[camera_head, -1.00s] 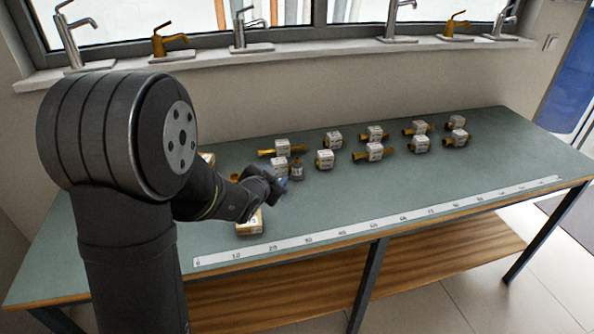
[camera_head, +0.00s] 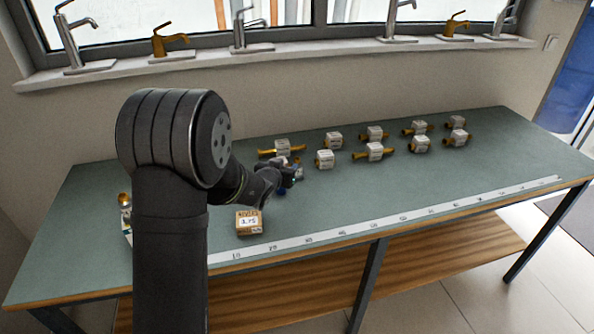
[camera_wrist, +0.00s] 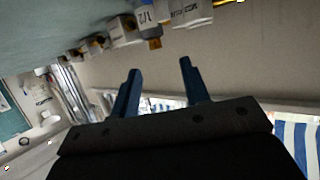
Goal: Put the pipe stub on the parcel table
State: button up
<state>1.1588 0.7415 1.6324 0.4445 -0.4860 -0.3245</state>
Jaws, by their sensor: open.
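My gripper (camera_head: 290,181) is open and empty, low over the middle-left of the green table (camera_head: 450,170). Its two blue fingers (camera_wrist: 159,69) are spread apart in the wrist view. A labelled piece (camera_wrist: 146,14) marked 1/2, with a brass end, is upside down in that view, beyond the fingertips and apart from them. In the head view it seems to be mostly hidden behind my gripper. Several brass pipe pieces with white labelled blocks, such as this one (camera_head: 375,151), lie in rows at the right. I cannot tell for sure which is the pipe stub.
A box marked 1.75 (camera_head: 249,221) stands near the front edge, close to my gripper. A white ruler strip (camera_head: 400,219) runs along that edge. A brass piece (camera_head: 124,198) is at the left, beside my arm. Taps (camera_head: 170,42) line the sill behind. The table's right front is clear.

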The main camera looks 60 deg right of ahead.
aim_at(296, 160)
jog(key=x, duration=0.6)
jog(key=shift+s+d+f, duration=0.1)
jog(key=shift+s+d, duration=0.2)
jog(key=shift+w+d+f, duration=0.1)
jog(key=shift+d+f, duration=0.1)
jog(key=shift+d, duration=0.4)
jog(key=shift+c, duration=0.4)
grip_shut()
dwell(0.4)
